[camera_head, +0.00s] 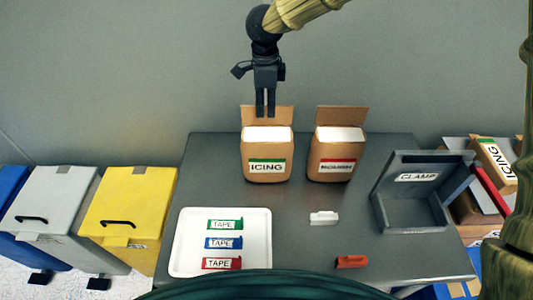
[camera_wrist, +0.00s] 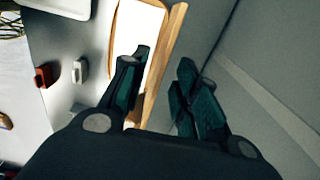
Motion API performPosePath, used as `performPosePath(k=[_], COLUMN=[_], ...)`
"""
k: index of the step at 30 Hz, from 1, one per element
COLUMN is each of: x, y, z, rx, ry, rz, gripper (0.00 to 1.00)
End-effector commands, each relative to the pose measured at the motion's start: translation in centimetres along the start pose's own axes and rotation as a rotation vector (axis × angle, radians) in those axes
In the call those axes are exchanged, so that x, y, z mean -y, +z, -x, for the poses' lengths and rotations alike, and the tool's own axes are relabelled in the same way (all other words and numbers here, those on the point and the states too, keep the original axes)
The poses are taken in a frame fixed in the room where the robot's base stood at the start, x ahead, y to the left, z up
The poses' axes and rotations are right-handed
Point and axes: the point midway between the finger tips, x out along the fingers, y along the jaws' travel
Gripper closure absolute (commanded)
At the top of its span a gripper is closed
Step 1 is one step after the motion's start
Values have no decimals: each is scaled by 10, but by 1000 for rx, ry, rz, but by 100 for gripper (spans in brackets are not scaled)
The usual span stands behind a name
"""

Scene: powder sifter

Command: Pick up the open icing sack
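The open icing sack (camera_head: 267,168) stands upright on the grey table, a brown sack with a white top, a raised back flap and a green-banded ICING label. My gripper (camera_head: 265,114) points down at its back flap, overlapping the flap in the head view. In the wrist view, my gripper (camera_wrist: 160,95) has its fingers spread, with the brown flap (camera_wrist: 163,65) of a sack showing between them. No label shows there. I cannot tell whether the fingers touch the flap, and I see nothing gripped.
A similar red-labelled sack (camera_head: 336,158) stands close on the right. A white tray (camera_head: 184,250) with tape pieces, a white clip (camera_head: 323,218), an orange clip (camera_head: 351,261) and a grey CLAMP holder (camera_head: 411,213) share the table (camera_head: 300,235). Bins (camera_head: 128,208) stand left; a wall is behind.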

Motion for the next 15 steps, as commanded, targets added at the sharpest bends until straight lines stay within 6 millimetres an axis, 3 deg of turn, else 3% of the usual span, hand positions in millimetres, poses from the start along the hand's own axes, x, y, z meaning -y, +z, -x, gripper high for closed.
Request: performPosePath(k=[15], x=[2], y=[-4], z=[-49], rx=[-1], ry=[0], rz=[1], gripper=[70])
